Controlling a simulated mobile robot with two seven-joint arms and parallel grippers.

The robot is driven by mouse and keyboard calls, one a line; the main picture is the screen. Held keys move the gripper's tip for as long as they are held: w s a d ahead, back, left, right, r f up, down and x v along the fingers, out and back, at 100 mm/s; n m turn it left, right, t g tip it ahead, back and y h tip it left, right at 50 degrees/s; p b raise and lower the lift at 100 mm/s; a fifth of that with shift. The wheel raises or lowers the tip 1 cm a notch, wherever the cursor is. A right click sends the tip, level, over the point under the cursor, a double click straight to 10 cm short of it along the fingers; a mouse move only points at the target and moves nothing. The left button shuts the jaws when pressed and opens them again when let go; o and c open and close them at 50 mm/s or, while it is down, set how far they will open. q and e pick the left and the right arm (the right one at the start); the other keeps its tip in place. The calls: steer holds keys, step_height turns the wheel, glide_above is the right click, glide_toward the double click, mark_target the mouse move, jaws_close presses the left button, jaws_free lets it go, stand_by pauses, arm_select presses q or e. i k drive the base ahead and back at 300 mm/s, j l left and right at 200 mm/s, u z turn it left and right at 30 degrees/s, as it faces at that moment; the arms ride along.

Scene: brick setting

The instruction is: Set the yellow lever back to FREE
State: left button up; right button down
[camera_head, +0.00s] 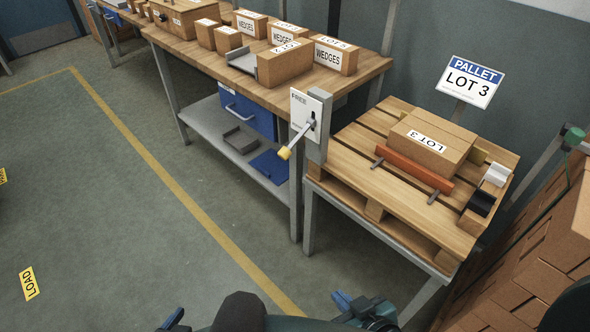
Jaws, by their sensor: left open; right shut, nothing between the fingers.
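The lever has a yellow knob (284,153) on a grey metal rod (297,138). The rod slants down and left from a pivot on a white plate (304,110) fixed to a grey post. The word FREE is printed at the plate's upper left, above the lever. Any lower marking cannot be read. My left gripper (172,320) shows only as a blue tip at the bottom edge; it is open. My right gripper (345,301), with blue fingers, is low in the view and shut on nothing. Both are well apart from the lever.
Right of the post, a wooden pallet (347,163) on a metal stand carries a LOT 3 carton (430,142) and an orange bar (412,170). A workbench (297,93) with WEDGES boxes stands behind. Stacked cartons (540,250) are at right.

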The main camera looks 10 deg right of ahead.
mark_target(285, 153)
steer(key=k+j+z, duration=0.3)
steer(key=i+l+u, duration=0.15)
steer(key=i, duration=0.4)
steer(key=i+j, duration=0.1)
steer(key=i, duration=0.2)
steer(key=i+j+u, duration=0.1)
steer(key=i+j, duration=0.05)
steer(key=i, duration=0.1)
